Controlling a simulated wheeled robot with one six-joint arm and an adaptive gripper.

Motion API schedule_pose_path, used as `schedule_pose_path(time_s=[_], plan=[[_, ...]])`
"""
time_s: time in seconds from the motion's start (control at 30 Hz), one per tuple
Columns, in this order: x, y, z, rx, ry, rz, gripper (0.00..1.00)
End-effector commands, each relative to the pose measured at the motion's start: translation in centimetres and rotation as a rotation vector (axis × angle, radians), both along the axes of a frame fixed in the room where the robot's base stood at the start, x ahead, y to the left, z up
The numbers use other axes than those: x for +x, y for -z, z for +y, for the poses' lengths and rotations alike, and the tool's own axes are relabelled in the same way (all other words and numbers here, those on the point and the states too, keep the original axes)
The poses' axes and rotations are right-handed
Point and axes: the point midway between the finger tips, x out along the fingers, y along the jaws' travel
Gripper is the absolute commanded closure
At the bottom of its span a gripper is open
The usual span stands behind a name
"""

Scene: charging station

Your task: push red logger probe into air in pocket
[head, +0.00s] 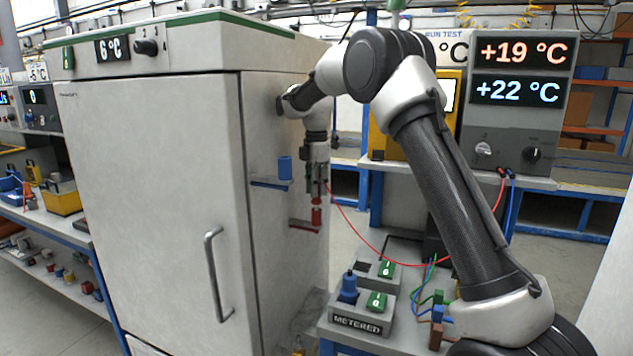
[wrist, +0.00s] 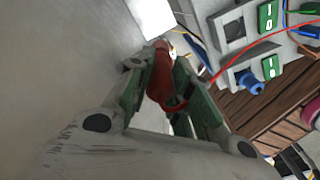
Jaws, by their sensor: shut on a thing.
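My gripper (head: 317,188) points down beside the right side wall of the white cabinet and is shut on the red logger probe (head: 317,215). In the wrist view the red probe (wrist: 160,72) lies between the two green-and-grey fingers (wrist: 160,95), with its red cable trailing off to the right. In the head view the probe's lower end is at a red bracket (head: 304,225) on the cabinet wall; I cannot tell whether it is seated or just above. A blue cylinder (head: 285,167) stands on a blue bracket (head: 268,183) higher up the same wall.
The red cable (head: 375,250) sags from the grey meter (head: 516,110), which shows +19 °C and +22 °C. A METERED box (head: 360,324) with a blue plug (head: 348,288) stands on the low bench. The cabinet door (head: 155,200) is closed.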

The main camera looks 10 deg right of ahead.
Motion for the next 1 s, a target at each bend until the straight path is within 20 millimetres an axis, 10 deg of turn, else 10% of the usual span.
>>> schedule_pose_path(time_s=[0.4,0.43,0.53,1.0], plan=[[0.0,0.4,0.0,0.000,0.000,0.000,1.00],[0.0,0.4,0.0,0.000,0.000,0.000,0.74],[0.0,0.4,0.0,0.000,0.000,0.000,0.56],[0.1,-1.1,0.0,0.000,0.000,-0.003,0.54]])
